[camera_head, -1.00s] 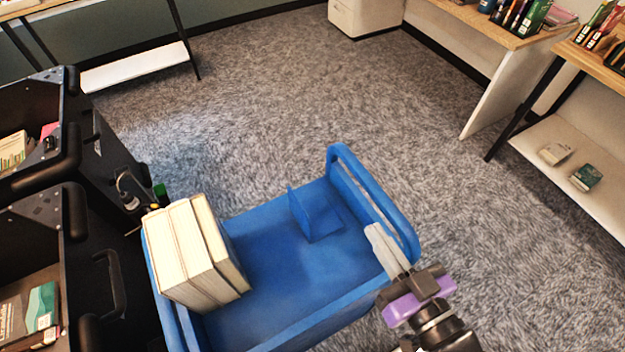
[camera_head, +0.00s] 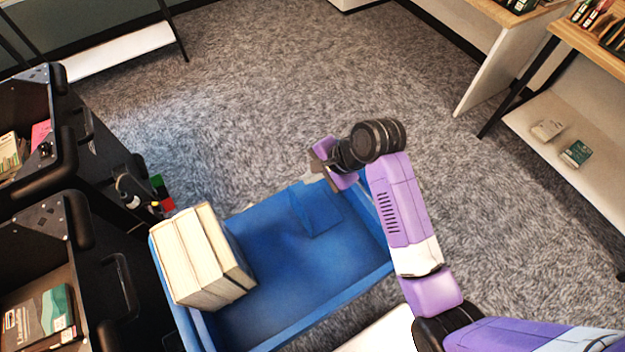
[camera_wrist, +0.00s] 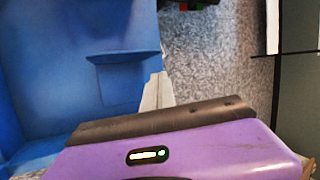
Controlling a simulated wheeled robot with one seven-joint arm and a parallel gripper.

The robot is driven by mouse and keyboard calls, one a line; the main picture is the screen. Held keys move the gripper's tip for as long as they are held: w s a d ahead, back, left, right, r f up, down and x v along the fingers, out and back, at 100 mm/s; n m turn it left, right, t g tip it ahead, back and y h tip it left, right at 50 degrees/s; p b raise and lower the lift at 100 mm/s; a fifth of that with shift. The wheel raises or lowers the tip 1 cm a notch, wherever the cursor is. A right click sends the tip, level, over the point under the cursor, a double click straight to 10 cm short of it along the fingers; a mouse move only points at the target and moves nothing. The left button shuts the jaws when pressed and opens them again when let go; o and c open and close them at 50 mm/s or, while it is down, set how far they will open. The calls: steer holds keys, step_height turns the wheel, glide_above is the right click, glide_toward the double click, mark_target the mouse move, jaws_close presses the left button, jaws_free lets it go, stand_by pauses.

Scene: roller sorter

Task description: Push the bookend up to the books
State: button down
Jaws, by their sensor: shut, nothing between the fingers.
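The books (camera_head: 200,262) stand in a tight row with pale page edges showing, at the left end of a blue cart tray (camera_head: 275,318). The blue bookend (camera_head: 318,212) stands on the tray to the right of the books, with a bare gap between them. My gripper (camera_head: 312,176) is shut and empty, above the tray's far right part and beyond the bookend in the head view. In the wrist view the pale fingertips (camera_wrist: 156,84) are just right of the bookend (camera_wrist: 118,72). I cannot tell whether they touch it.
The tray has a raised handle at its right end, now mostly behind my arm. A black shelf cart (camera_head: 95,250) with books stands close on the left. A white-shelved table (camera_head: 575,165) stands at the right. Carpet beyond the tray is clear.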

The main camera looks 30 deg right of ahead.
steer(key=s+f+m+g, duration=0.1)
steer(key=s+g, duration=0.1)
steer(key=s, duration=0.1)
steer(key=b, duration=0.1)
glide_above(313, 214)
steer(key=shift+t, duration=0.3)
step_height(313, 214, down, 10)
steer(key=shift+s+d+r, duration=0.1)
steer(key=shift+r, duration=0.05)
steer(key=shift+f+b, duration=0.7)
steer(key=shift+b, duration=0.05)
steer(key=shift+f+b, duration=0.4)
steer(key=shift+f, duration=0.35)
steer(key=shift+r+p, duration=0.2)
steer(key=shift+p, duration=0.4)
steer(key=shift+a+p, duration=0.95)
steer(key=shift+a, duration=4.55)
